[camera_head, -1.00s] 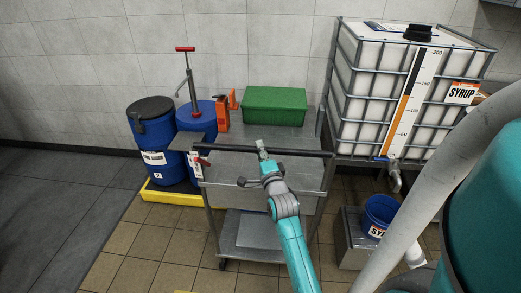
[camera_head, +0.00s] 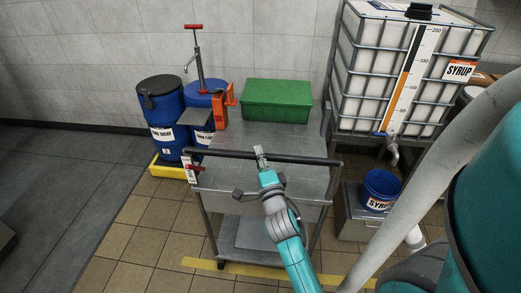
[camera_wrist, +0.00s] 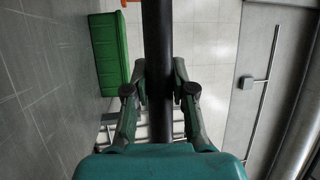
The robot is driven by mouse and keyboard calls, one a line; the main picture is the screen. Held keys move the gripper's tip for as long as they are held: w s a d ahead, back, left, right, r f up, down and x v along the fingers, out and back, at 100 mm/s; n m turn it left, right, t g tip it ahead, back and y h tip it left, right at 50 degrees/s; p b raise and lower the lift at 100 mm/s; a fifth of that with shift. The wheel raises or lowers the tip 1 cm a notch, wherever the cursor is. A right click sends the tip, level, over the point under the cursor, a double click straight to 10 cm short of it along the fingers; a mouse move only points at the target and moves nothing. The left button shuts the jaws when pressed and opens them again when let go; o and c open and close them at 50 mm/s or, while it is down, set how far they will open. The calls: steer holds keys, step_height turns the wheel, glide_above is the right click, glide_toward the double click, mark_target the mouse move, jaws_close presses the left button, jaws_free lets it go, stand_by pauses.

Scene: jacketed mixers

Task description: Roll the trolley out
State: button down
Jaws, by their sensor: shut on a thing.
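The trolley (camera_head: 232,179) is a grey metal cart with a flat top, a lower shelf and a dark push bar on its near side. My gripper (camera_head: 260,153) is shut on the middle of the push bar (camera_head: 305,159). In the wrist view the bar (camera_wrist: 158,30) runs upright between the two fingers of my gripper (camera_wrist: 160,88). A green box (camera_head: 277,101) shows at the far end of the trolley top. A red lever with a white tag (camera_head: 189,163) hangs at the bar's left end. The castors are mostly hidden.
A yellow line (camera_head: 205,264) crosses the floor near me.

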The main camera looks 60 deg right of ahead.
steer(key=shift+s+a, duration=0.15)
steer(key=shift+a, duration=0.2)
steer(key=c, duration=0.9)
jaws_free()
steer(key=shift+c, duration=0.2)
steer(key=v, duration=1.2)
